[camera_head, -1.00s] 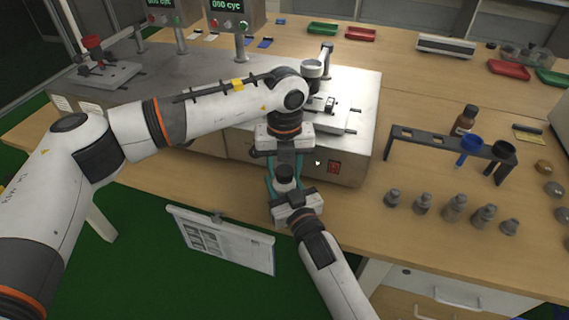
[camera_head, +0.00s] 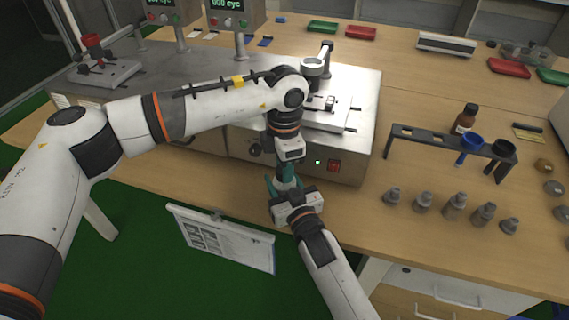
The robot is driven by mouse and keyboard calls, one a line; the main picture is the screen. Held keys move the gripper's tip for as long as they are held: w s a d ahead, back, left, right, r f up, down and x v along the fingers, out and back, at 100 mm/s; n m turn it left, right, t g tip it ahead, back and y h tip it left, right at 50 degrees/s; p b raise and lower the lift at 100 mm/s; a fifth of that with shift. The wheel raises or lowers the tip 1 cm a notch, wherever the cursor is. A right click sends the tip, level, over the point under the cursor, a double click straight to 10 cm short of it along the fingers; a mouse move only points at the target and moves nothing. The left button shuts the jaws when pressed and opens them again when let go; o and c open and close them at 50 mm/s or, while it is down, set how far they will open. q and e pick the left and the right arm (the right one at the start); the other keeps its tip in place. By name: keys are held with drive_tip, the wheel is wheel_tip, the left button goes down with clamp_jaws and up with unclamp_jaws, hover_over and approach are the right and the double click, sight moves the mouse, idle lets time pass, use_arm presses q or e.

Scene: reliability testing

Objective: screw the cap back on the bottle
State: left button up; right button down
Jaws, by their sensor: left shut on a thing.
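My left gripper (camera_head: 287,172) points down over the table's front edge and is shut on the cap, which its teal fingers mostly hide. Right below it, my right gripper (camera_head: 285,187) comes up from the front with its teal fingers around the small grey bottle (camera_head: 288,184). The bottle looks upright and is mostly hidden between the two grippers. The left fingers are at the bottle's top; whether the cap's thread is engaged cannot be seen.
A metal test machine (camera_head: 345,150) stands just behind the grippers. To the right are a black rack (camera_head: 430,139) with a blue cup, a brown bottle (camera_head: 466,118) and several small grey metal pieces (camera_head: 455,207). A clipboard (camera_head: 225,240) hangs at the front edge.

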use_arm(q)
drive_tip(key=m, duration=0.2)
drive_tip(key=shift+m, duration=0.3)
drive_tip(key=o, duration=1.1)
drive_tip(key=shift+r, duration=2.3)
drive_tip(key=shift+c, duration=0.5)
drive_tip(key=n, duration=0.1)
drive_tip(key=r+n, duration=0.1)
drive_tip(key=n, duration=0.1)
drive_tip(key=r+n, duration=0.1)
drive_tip(key=n, duration=0.2)
drive_tip(key=r+n, duration=0.1)
drive_tip(key=n, duration=0.2)
drive_tip(key=shift+r, duration=0.25)
